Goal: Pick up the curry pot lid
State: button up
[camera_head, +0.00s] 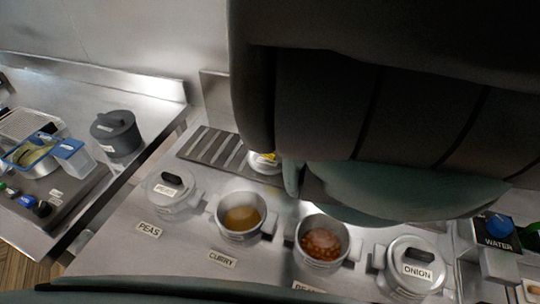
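The curry pot (241,226) stands open behind its CURRY label, with yellow-brown food inside. A pale round lid (262,166) with a dark and yellow spot on top lies behind the pot, at the edge of the slotted grate. My arm hides its right part, so I cannot read whose lid it is. My dark arm fills the upper right. A narrow grey-green part that looks like my gripper (291,179) hangs just right of this lid. I cannot tell whether it touches the lid, and the fingers do not show clearly.
The lidded peas pot (172,195) stands left of the curry pot. An open pot of beans (321,244) and the lidded onion pot (410,268) stand to the right. A dark grey pot (117,133) is on the left counter. A water unit (498,240) is far right.

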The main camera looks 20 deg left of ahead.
jog(key=shift+a+f, duration=0.25)
jog(key=shift+f, duration=0.45)
jog(key=shift+o, duration=0.3)
grip_shut()
